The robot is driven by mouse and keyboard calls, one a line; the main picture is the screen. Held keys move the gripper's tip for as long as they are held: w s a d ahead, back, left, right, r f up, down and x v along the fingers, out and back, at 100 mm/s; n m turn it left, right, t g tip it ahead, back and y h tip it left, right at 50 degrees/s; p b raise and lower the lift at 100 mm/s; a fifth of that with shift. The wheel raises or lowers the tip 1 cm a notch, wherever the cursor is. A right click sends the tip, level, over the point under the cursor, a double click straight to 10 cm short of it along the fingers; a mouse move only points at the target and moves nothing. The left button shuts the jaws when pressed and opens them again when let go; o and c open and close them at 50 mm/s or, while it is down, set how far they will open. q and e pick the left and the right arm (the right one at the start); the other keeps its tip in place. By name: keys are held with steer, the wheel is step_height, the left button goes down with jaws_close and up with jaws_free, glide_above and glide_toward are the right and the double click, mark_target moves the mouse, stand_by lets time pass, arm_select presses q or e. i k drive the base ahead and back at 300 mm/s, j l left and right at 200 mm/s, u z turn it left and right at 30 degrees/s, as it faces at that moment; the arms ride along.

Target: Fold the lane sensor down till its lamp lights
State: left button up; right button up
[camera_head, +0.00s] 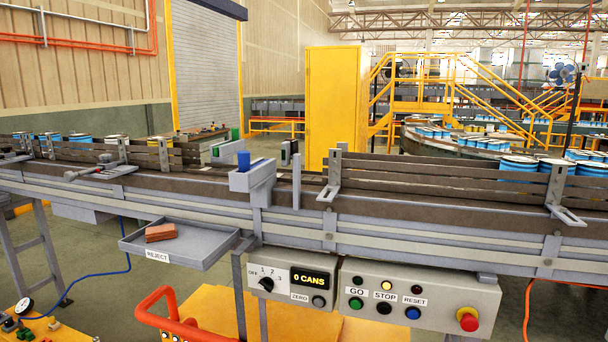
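I cannot tell for certain which part is the lane sensor. A grey block with an upright blue piece on top (252,174) stands at the conveyor's near rail, left of a thin grey upright post (297,181). Small dark uprights with green faces (289,152) stand behind it, across the belt. A grey bracket with a green end (228,149) stands to their left. I see no clearly lit lamp on any of these. Neither of my grippers is in view.
The conveyor (430,205) crosses the view, with slatted guide rails and cans at both ends. Below hang a REJECT tray (180,243) holding a reddish-brown block (161,232), a counter box (292,280) reading 0 CANS, and a button panel (416,297). A red tubular handle (170,315) stands in front.

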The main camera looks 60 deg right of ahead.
mark_target(290, 146)
steer(key=z, duration=0.5)
steer(key=i+l+z, duration=0.1)
steer(key=z, duration=0.35)
steer(key=i+z, duration=0.1)
steer(key=z, duration=0.4)
steer(key=i+z, duration=0.1)
steer(key=z, duration=0.35)
steer(key=i+j+z, duration=0.1)
steer(key=i+j, duration=0.15)
steer(key=i, duration=0.15)
steer(key=i+j+z, duration=0.1)
steer(key=i+j, duration=0.15)
steer(key=i, duration=0.2)
steer(key=k+j+u, duration=0.15)
steer(key=j, duration=0.1)
